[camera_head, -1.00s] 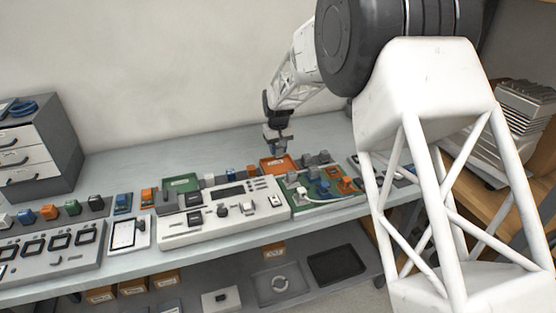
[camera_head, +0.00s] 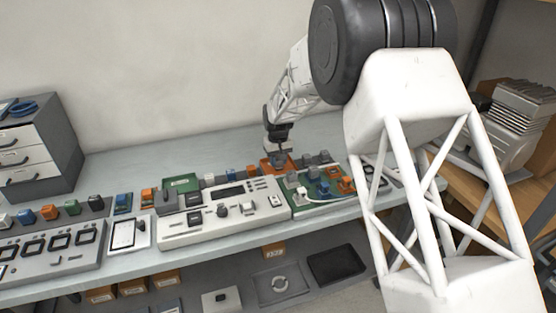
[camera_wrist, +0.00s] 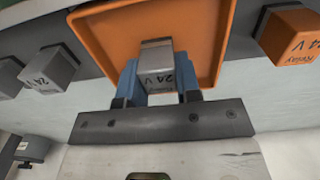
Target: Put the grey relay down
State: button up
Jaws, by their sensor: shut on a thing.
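The grey relay (camera_wrist: 156,66), marked 24 V, is between the blue fingers of my gripper (camera_wrist: 158,85) in the wrist view. My gripper is shut on it. The relay is over the orange tray (camera_wrist: 210,75), near the tray's edge on the gripper's side. I cannot tell whether the relay touches the tray floor. In the head view my gripper (camera_head: 278,158) is down at the orange tray (camera_head: 268,171), and the relay is small there and hard to make out.
In the wrist view another grey 24 V relay (camera_wrist: 48,70) stands left of the tray and an orange relay (camera_wrist: 291,36) right of it. In the head view a white control panel (camera_head: 222,225) and a green board (camera_head: 312,204) lie in front. Bench behind is clear.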

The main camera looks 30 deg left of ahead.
jog(key=o, duration=0.9)
notch_tip(320, 180, up, 12)
jog(key=shift+r, duration=0.1)
dwell(0.3)
jog(key=shift+d, duration=0.1)
dwell(0.7)
